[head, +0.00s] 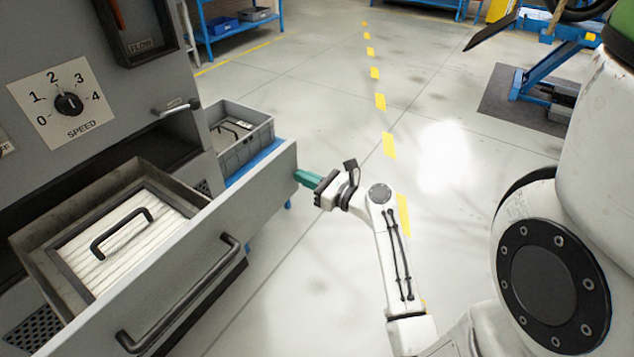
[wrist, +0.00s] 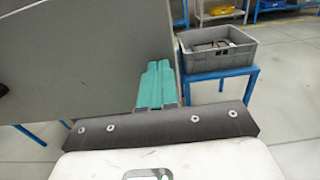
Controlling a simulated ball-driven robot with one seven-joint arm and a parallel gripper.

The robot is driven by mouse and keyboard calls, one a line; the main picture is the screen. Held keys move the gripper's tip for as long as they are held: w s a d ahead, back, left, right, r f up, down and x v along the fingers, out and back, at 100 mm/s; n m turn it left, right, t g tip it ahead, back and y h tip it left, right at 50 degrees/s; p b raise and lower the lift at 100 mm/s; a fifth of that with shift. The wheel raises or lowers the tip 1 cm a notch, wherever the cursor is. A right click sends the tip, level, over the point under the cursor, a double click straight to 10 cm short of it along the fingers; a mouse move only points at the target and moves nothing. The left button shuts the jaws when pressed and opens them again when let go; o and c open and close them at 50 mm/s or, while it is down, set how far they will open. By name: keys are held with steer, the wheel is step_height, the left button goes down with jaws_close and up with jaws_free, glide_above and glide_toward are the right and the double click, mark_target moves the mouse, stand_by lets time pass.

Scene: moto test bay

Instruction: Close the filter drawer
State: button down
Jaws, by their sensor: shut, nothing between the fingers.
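The filter drawer (head: 215,262) is a grey drawer pulled out from the machine at the left of the head view. A framed pleated filter (head: 125,235) with a dark handle lies inside it. The drawer front carries a long dark bar handle (head: 180,300). My gripper (head: 302,178) is shut and empty, its teal fingers at the right end of the drawer front, touching or very close to it. In the wrist view the fingers (wrist: 157,84) point forward beside the drawer's grey front panel (wrist: 75,60). Whether they press on it I cannot tell.
A grey crate (head: 240,140) holding dark items stands on a blue stand (head: 255,165) behind the drawer's right end. The machine's panel has a speed dial (head: 68,103). A blue shelf (head: 235,25) is at the back. Open floor lies to the right.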

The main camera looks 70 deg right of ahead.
steer(key=shift+w, duration=0.25)
